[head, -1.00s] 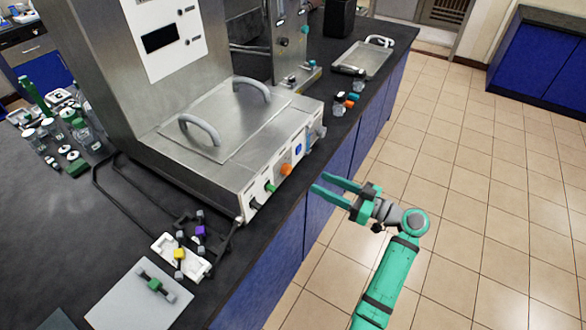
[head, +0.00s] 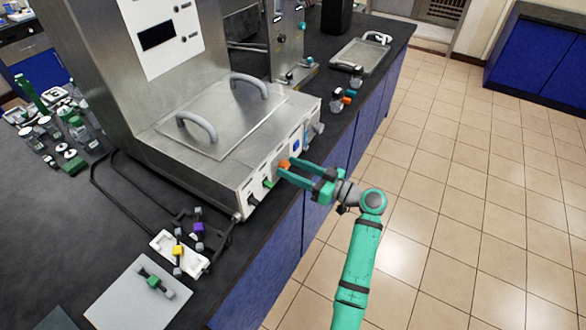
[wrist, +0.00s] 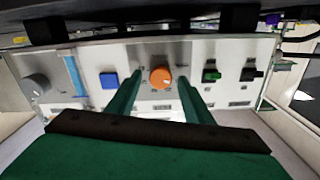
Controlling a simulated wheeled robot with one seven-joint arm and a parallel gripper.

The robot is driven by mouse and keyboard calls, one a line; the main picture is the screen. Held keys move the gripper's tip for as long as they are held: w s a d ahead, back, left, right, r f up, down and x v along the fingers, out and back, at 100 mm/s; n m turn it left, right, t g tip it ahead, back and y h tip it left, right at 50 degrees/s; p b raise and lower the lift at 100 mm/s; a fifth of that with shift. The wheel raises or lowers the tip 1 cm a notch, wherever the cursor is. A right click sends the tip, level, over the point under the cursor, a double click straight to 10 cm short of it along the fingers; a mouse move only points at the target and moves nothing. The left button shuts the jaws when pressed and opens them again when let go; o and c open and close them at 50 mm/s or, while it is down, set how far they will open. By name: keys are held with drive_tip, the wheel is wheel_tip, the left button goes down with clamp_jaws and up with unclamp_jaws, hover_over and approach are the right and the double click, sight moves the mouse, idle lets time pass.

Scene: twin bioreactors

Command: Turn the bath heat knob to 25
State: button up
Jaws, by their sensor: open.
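The orange knob (head: 284,164) sits on the white front panel (head: 264,172) of the steel bath (head: 222,140). In the wrist view the orange knob (wrist: 161,77) shows a pale pointer mark near its top; the scale around it is too small to read. My gripper (head: 285,168) is at the panel, its teal fingers open. In the wrist view my gripper (wrist: 160,85) has one finger on each side of the orange knob, with a gap visible on both sides. I cannot tell how far the fingertips are from the panel.
A blue button (wrist: 109,80), a grey knob (wrist: 36,84), a green switch (wrist: 211,75) and a black switch (wrist: 251,74) share the panel. A white holder (head: 180,253) with small coloured parts stands near the counter edge. The floor at right is clear.

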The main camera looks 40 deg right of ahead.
drive_tip(key=shift+c, duration=0.5)
drive_tip(key=c, duration=1)
drive_tip(key=shift+o, duration=0.2)
drive_tip(key=shift+m, duration=0.4)
drive_tip(key=m, duration=0.3)
drive_tip(key=shift+m, duration=0.3)
drive_tip(key=shift+d+m, duration=0.1)
drive_tip(key=shift+m, duration=2)
drive_tip(key=o, duration=1.1)
drive_tip(key=shift+c, duration=0.2)
